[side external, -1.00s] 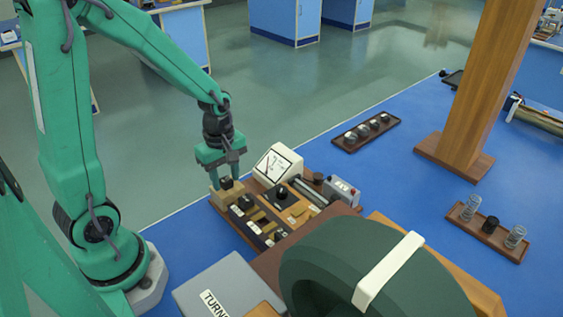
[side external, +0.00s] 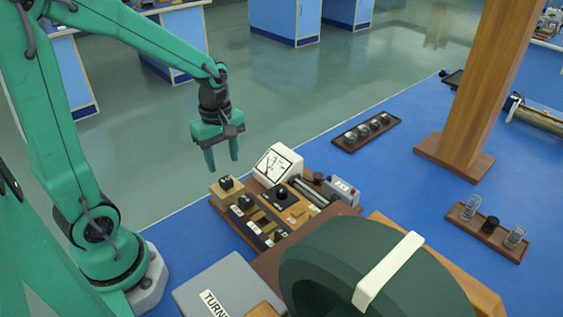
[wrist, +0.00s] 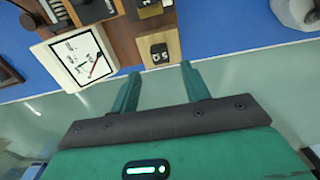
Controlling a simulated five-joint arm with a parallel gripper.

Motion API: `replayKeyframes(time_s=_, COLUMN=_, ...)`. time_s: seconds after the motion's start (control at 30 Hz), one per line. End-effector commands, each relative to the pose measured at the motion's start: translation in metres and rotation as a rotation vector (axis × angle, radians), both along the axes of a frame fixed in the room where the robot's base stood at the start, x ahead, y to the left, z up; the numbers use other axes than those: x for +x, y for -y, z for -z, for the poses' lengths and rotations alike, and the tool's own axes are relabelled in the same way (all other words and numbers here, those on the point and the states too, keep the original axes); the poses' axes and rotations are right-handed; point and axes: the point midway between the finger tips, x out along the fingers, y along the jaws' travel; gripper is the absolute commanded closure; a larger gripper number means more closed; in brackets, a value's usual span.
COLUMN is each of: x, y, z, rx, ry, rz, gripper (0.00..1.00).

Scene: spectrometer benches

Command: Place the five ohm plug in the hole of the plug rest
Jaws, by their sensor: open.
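A black-topped plug (side external: 226,182) sits upright in the light wooden plug rest (side external: 228,196) at the near left end of the instrument board. In the wrist view the plug (wrist: 158,52) shows pale marks on its top, too small to read, and stands on the wooden block (wrist: 174,42). The hole under it is hidden by the plug. My gripper (side external: 222,163) is open and empty, above the plug rest and clear of the plug. In the wrist view its fingers (wrist: 160,72) stand apart with nothing between them.
Beside the rest is a plug box with more black plugs (side external: 245,202). A white dial meter (side external: 278,165) stands behind it. A large dark green coil (side external: 375,275) and a grey box (side external: 222,288) are in front. Open floor lies beyond the blue bench edge.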

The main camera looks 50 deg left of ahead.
Motion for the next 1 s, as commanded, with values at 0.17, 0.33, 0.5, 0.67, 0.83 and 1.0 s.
replayKeyframes(time_s=0.17, x=0.001, y=0.000, z=-0.031, rx=0.001, ry=0.005, rz=0.000, gripper=0.54)
replayKeyframes(time_s=0.33, x=0.001, y=0.000, z=-0.051, rx=0.001, ry=0.003, rz=0.000, gripper=0.54)
replayKeyframes(time_s=0.5, x=0.000, y=0.000, z=-0.061, rx=0.000, ry=0.001, rz=0.000, gripper=0.54)
replayKeyframes(time_s=0.67, x=0.000, y=0.000, z=-0.063, rx=0.000, ry=0.000, rz=0.000, gripper=0.54)
replayKeyframes(time_s=0.83, x=0.000, y=0.000, z=-0.063, rx=0.000, ry=0.000, rz=0.000, gripper=0.54)
replayKeyframes(time_s=1.0, x=0.000, y=0.000, z=-0.063, rx=0.000, ry=0.000, rz=0.000, gripper=0.54)
